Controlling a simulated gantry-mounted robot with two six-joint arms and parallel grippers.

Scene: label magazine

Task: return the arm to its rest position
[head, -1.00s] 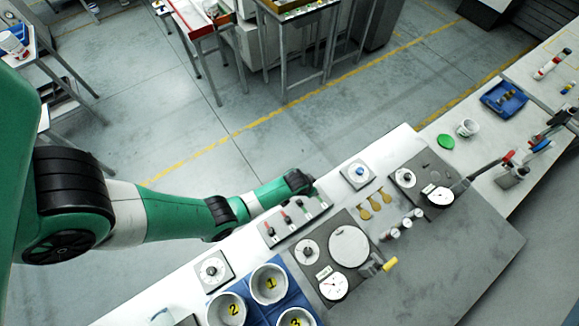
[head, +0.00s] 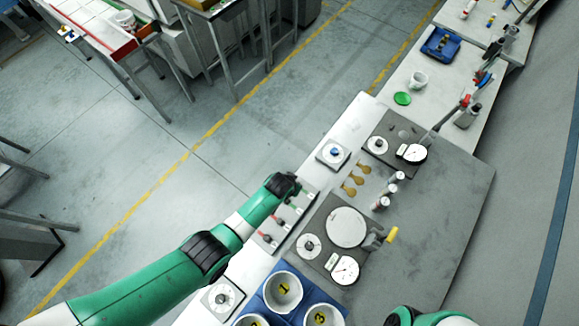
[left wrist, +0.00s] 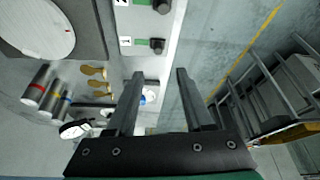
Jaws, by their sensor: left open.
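My left arm reaches in from the lower left of the head view. Its gripper (head: 298,190) is over the far end of the switch panel (head: 268,240), with the fingertips hard to make out. In the left wrist view the two fingers of the left gripper (left wrist: 157,76) are apart with nothing held between them. The white box with a blue knob (head: 333,153) is just beyond the gripper; it also shows between the fingers in the left wrist view (left wrist: 152,96). A green part of my right arm shows at the bottom edge; its gripper is out of view.
Numbered white bowls (head: 283,292) sit in a blue tray near the front. A plate with a round disc (head: 346,228), brass pieces (head: 354,180), metal cylinders (head: 381,203) and a yellow-handled clamp (head: 391,235) are right of the gripper. Open floor lies left of the bench.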

